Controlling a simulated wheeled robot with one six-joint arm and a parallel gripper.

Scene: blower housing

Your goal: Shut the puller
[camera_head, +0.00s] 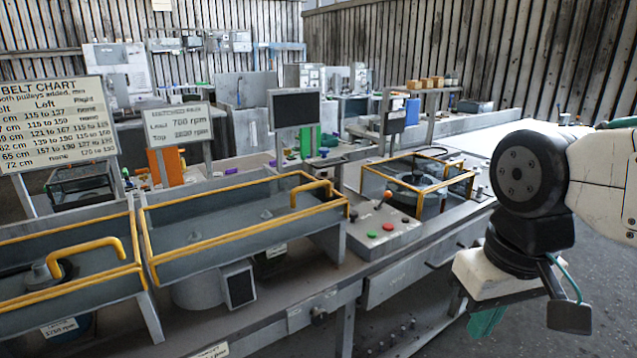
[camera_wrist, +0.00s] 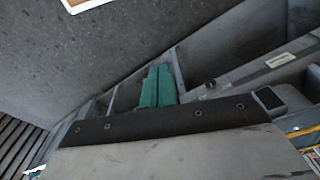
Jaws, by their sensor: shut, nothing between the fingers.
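My gripper (camera_head: 487,322) hangs low at the right of the head view, in front of the bench, with its green fingers partly hidden by the wrist. In the wrist view its green fingers (camera_wrist: 158,87) lie side by side, shut and empty. No label names the puller, and I cannot tell for certain which thing it is. A yellow-framed clear box (camera_head: 474,186) stands on the bench left of my arm, with a round grey part (camera_head: 418,180) inside. Beside it is a panel (camera_head: 365,227) with a red and a green button and an orange-tipped lever (camera_head: 385,199).
Long yellow-edged troughs (camera_head: 225,220) with raised yellow handles fill the bench's left side. A drawer-like front (camera_head: 395,278) lies under the panel. Signs (camera_head: 55,120) and a dark screen (camera_head: 294,109) stand behind. Open grey floor (camera_head: 600,260) lies at the right.

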